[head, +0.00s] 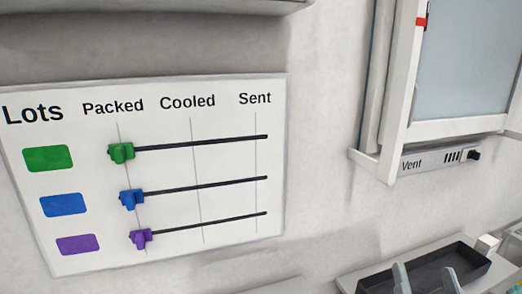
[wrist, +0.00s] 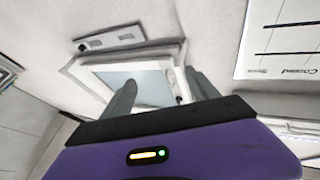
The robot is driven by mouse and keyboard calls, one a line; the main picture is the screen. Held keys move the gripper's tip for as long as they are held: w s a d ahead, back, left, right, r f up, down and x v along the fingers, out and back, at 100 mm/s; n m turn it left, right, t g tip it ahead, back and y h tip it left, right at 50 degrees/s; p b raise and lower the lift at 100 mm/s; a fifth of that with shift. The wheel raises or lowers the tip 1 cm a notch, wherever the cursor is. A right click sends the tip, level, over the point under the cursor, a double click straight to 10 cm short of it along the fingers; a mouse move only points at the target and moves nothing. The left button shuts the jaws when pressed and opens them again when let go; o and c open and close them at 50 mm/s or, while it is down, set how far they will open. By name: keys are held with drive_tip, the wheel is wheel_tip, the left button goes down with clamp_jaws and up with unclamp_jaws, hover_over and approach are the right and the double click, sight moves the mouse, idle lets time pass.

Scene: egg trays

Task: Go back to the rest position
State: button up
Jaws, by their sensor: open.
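My gripper (head: 424,270) shows at the bottom right of the head view as two grey fingertips in front of a dark tray. In the wrist view my gripper (wrist: 160,90) has its two grey fingers spread well apart with nothing between them. Behind them, the wrist view shows the framed window (wrist: 148,85) upside down. The rest of my arm is out of the head view.
A Lots board (head: 70,180) hangs on the wall, with green (head: 121,152), blue (head: 130,199) and purple (head: 140,238) sliders at Packed. A window frame (head: 396,100) and a Vent panel (head: 438,160) are at right. The dark tray (head: 365,284) lies below.

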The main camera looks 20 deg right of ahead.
drive_tip(key=s+a+f+n+g+y, duration=0.3)
drive_tip(key=s+a+f+y, duration=0.1)
drive_tip(key=s+a+f, duration=0.3)
drive_tip(key=s+a+f+n+g+y, duration=0.2)
drive_tip(key=s+a+f+y, duration=0.3)
drive_tip(key=s, duration=1)
drive_tip(key=a+f+n, duration=0.1)
drive_tip(key=a+f, duration=0.2)
drive_tip(key=f, duration=0.2)
drive_tip(key=shift+f+g, duration=0.4)
